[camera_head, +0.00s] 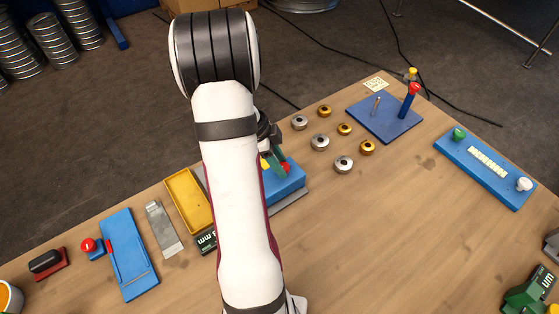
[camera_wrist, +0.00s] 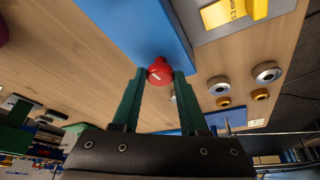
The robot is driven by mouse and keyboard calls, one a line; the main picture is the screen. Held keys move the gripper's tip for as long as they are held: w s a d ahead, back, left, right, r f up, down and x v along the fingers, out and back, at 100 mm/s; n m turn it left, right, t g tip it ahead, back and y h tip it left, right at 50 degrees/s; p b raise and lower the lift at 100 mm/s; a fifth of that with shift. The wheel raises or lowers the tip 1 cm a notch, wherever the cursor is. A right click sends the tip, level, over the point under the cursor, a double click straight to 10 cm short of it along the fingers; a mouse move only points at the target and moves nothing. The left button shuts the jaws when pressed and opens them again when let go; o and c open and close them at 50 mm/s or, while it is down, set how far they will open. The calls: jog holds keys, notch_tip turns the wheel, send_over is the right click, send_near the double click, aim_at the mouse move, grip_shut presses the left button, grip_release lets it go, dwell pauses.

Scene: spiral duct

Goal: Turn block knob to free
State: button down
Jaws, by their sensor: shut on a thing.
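The red knob (camera_wrist: 159,72) with a white line on it sits at the edge of the blue block (camera_wrist: 140,25). In the wrist view my gripper (camera_wrist: 160,74) has its two green fingers on either side of the knob, shut on it. In the head view the blue block (camera_head: 290,186) stands on the table just right of my arm, and a bit of the red knob (camera_head: 285,167) shows beside my gripper (camera_head: 277,164). My arm hides the block's left part. The knob's marked positions cannot be made out.
Several silver and gold rings (camera_head: 344,164) lie to the right of the block. A blue plate with pegs (camera_head: 385,122) stands beyond them. A yellow tray (camera_head: 188,202) is left of my arm. A yellow label (camera_wrist: 222,13) sits beside the block. The table's front right is mostly clear.

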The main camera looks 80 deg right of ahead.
jog(key=n, duration=0.2)
jog(key=n+t+h, duration=0.1)
jog(key=n, duration=0.1)
jog(key=n+h, duration=0.1)
jog(key=n, duration=0.2)
jog(key=shift+s+a+t, duration=0.15)
jog(key=shift+a+t, duration=0.1)
jog(key=shift+t, duration=0.05)
jog(key=n, duration=0.2)
jog(key=n+t+h, duration=0.1)
jog(key=n, duration=0.1)
jog(key=shift+s+a+n, duration=0.1)
jog(key=shift+s+n, duration=0.05)
jog(key=shift+n, duration=0.15)
jog(key=shift+n+t+h, duration=0.4)
jog(key=shift+n+t, duration=0.3)
jog(key=shift+n, duration=0.7)
jog(key=shift+c, duration=2.2)
grip_release()
jog(key=shift+r, duration=0.15)
jog(key=v, duration=1.5)
jog(key=shift+r, duration=0.3)
